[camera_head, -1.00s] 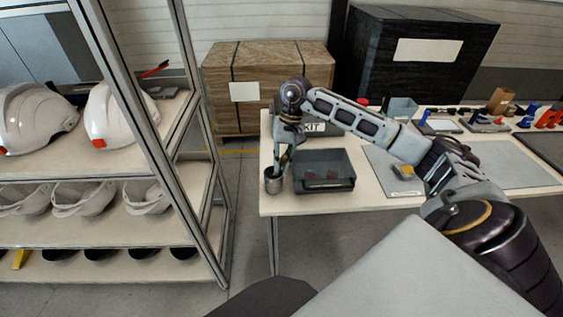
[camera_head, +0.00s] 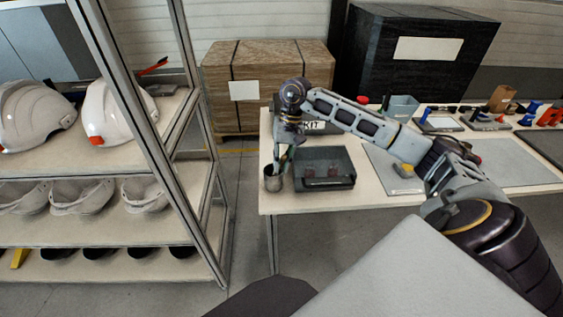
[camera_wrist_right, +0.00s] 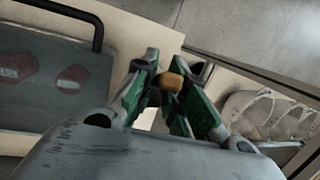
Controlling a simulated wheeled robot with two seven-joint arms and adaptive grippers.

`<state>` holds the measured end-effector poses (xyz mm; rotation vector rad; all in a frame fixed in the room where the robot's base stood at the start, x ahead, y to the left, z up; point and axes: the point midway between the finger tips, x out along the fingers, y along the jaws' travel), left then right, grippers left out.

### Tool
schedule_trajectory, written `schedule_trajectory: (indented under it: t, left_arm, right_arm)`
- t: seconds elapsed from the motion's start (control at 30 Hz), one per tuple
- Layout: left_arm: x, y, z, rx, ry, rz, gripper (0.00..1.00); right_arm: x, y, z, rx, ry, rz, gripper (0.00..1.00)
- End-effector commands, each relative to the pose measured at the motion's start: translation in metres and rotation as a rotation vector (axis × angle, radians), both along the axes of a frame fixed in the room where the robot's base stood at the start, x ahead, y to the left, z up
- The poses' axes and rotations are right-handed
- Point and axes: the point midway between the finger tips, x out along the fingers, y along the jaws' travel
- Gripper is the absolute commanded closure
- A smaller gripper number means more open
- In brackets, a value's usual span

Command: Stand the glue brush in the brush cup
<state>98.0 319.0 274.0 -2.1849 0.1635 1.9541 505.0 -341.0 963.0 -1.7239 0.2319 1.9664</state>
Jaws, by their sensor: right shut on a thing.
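My right gripper (camera_head: 284,162) points down at the cup's mouth in the head view. In the right wrist view my right gripper (camera_wrist_right: 172,92) has its green fingers shut on the glue brush (camera_wrist_right: 172,81); only the brush's orange-brown end shows between the fingertips. The brush's lower part is hidden, so I cannot tell whether it is inside the cup or above it. My left gripper is not in view.
A dark grey bin (camera_head: 324,182) with red items stands just right of the cup on the table (camera_head: 385,201). A shelf rack (camera_head: 107,233) with white helmet shells (camera_head: 32,116) stands at left, with a floor gap between. Behind are a wrapped carton stack (camera_head: 262,62) and a black crate (camera_head: 470,50).

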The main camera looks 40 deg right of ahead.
Motion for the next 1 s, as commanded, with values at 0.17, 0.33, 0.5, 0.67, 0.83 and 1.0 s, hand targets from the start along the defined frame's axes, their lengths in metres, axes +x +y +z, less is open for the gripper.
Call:
schedule_trajectory:
  t: [0.17, 0.33, 0.5, 0.67, 0.83, 1.0]
  left_arm:
    - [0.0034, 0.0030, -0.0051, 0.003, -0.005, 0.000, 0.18]
    - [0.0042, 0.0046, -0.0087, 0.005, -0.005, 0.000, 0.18]
    - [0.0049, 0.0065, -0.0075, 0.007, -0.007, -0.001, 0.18]
    - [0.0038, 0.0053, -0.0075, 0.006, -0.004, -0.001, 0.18]
    - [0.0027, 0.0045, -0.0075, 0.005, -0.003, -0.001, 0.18]
    - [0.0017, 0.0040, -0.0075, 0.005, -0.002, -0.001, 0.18]
  right_arm:
    - [0.0000, -0.0001, -0.0058, 0.000, 0.000, 0.000, 0.99]
    - [0.0001, -0.0001, -0.0100, 0.000, 0.000, 0.000, 0.99]
    - [0.0000, 0.0000, -0.0088, 0.000, 0.000, 0.000, 0.66]
    - [0.0001, 0.0000, -0.0087, 0.000, 0.000, 0.000, 0.61]
    - [0.0001, 0.0000, -0.0085, 0.000, 0.000, 0.000, 0.61]
    - [0.0005, -0.0009, -0.0055, 0.000, -0.001, 0.000, 0.61]
